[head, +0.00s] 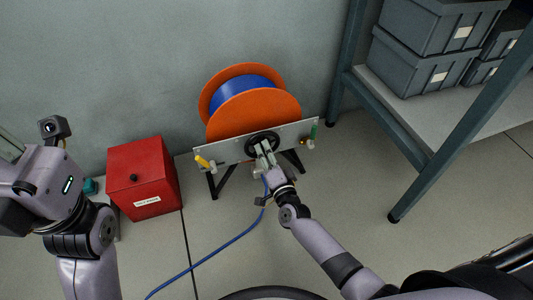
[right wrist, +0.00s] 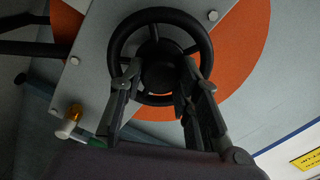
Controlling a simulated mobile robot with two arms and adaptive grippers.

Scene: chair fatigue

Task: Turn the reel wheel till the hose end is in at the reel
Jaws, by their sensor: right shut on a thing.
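The hose reel has orange flanges (head: 255,112) with blue hose wound between them and stands against the wall. Its black reel wheel (head: 262,133) is on the front plate (head: 228,149). My right gripper (head: 264,147) is shut on the wheel. In the right wrist view the fingers (right wrist: 158,82) reach in around the hub, inside the wheel rim (right wrist: 160,14). The blue hose (head: 215,243) runs from below the plate across the floor and out at the bottom; its end is not in view. My left arm is at the left edge; its fingers are not in view.
A red box (head: 143,177) stands left of the reel. A shelf rack (head: 425,155) with grey bins (head: 440,25) is on the right. The floor in front is mostly open.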

